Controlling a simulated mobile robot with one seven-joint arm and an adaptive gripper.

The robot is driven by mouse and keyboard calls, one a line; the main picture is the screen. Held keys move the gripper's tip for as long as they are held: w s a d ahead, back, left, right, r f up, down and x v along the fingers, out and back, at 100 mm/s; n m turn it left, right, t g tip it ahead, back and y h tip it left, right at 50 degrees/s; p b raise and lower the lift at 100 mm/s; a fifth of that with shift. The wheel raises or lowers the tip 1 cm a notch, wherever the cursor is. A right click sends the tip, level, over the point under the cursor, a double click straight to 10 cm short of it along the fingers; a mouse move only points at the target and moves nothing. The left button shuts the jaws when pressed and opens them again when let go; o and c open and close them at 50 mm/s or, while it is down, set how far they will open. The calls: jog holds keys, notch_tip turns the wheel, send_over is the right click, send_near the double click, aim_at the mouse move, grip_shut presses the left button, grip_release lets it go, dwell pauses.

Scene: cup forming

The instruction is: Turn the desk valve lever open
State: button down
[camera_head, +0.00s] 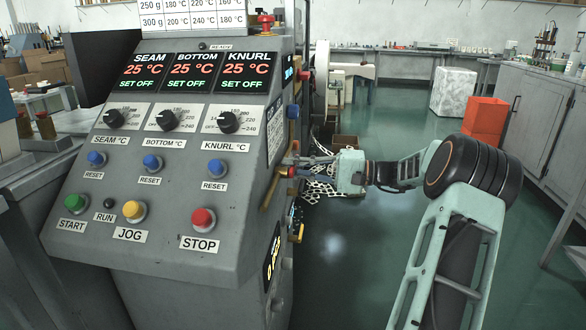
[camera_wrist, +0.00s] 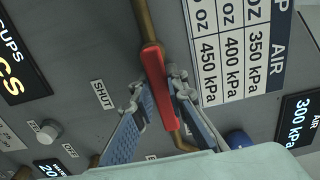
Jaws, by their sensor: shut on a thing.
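The red valve lever (camera_wrist: 157,84) shows in the wrist view, lying roughly along the line of the brass pipe (camera_wrist: 143,22) on the grey panel. My gripper (camera_wrist: 161,92) has one blue-padded finger on each side of the lever and is shut on it. A SHUT label (camera_wrist: 103,95) is on the panel left of the lever. Any label below the lever is mostly hidden by my gripper. In the head view my gripper (camera_head: 303,166) reaches the right side of the control cabinet, and a small red part of the lever (camera_head: 291,172) shows there.
The cabinet (camera_head: 255,130) has displays, knobs and buttons on its sloping front. In the wrist view a blue knob (camera_wrist: 238,138) and a 300 kPa display (camera_wrist: 299,118) are right of the lever. Orange bins (camera_head: 485,121) stand farther back. The green floor between is mostly clear.

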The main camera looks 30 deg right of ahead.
jog(key=c, duration=1.9)
grip_release()
jog(key=v, duration=1.2)
jog(key=shift+w, duration=0.1)
